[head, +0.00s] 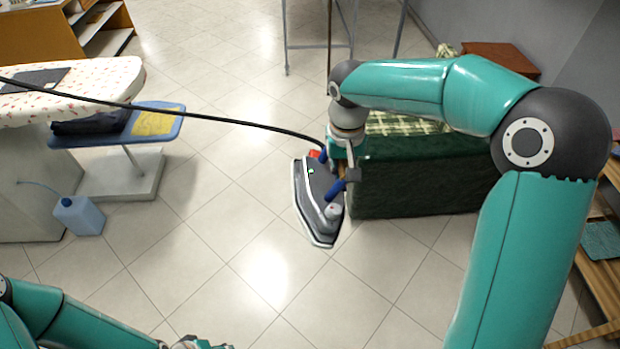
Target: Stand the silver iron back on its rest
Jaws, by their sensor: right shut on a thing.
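The silver iron (312,207), with a dark grey body, a pale sole edge and blue handle parts, hangs in the air over the tiled floor. Its nose points toward the bottom of the picture. My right gripper (345,172) is shut on its handle from above; the fingers partly hide the handle. A black hose (215,119) runs from the iron to the left edge of the picture. A flat dark pad (35,80) lies on the floral ironing board at left; I cannot tell whether it is the rest. Only the tip of my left gripper (200,343) shows at the bottom edge.
The floral ironing board (112,78) stands at left, beside a small blue board (165,126) with dark and yellow cloths. A blue jug (79,215) stands on the floor. A dark green block (420,185) with checked cloth is right of the iron. The middle floor is clear.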

